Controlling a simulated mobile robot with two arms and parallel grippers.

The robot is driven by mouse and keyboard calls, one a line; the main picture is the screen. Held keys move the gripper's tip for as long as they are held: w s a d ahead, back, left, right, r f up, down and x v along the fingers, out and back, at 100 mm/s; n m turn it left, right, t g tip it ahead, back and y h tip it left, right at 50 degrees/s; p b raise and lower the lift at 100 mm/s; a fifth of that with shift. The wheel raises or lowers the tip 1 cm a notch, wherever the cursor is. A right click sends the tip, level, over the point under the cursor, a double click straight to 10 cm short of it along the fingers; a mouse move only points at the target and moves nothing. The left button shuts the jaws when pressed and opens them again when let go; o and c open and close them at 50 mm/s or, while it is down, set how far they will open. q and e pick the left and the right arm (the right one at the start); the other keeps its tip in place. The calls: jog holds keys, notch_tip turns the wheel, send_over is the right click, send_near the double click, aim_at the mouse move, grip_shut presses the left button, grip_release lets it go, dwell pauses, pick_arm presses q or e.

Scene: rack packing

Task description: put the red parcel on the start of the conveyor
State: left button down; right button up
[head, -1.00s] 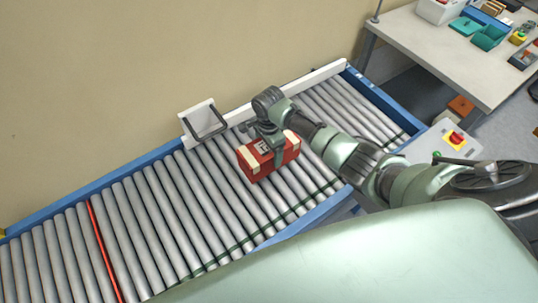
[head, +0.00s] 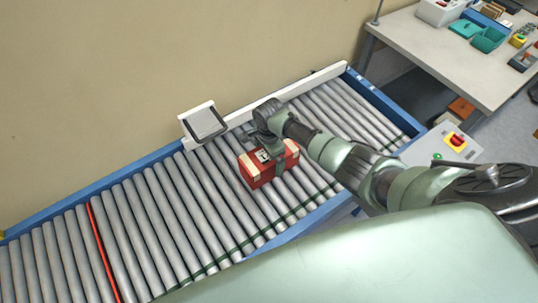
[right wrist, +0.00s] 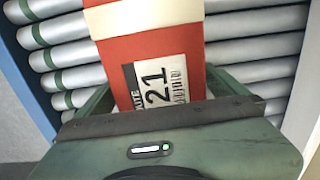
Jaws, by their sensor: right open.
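The red parcel (head: 256,171), a box with cream bands and a white label, appears to rest on the grey rollers of the conveyor (head: 190,185), close to the green stripe. My right gripper (head: 275,163) is open, directly above the parcel, with its fingers down along the parcel's sides. In the right wrist view the parcel (right wrist: 190,50) with its "21" label lies between the open green fingers. The gripper hides part of the parcel's top. My left gripper is not in view.
A red stripe (head: 104,250) crosses the rollers at left. A control box with a red button (head: 456,141) and a worktable (head: 430,50) stand at right. Rollers left of the parcel are clear.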

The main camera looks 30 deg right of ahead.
notch_tip(320, 180, up, 12)
jog(key=shift+r, duration=0.15)
dwell(0.3)
dwell(0.4)
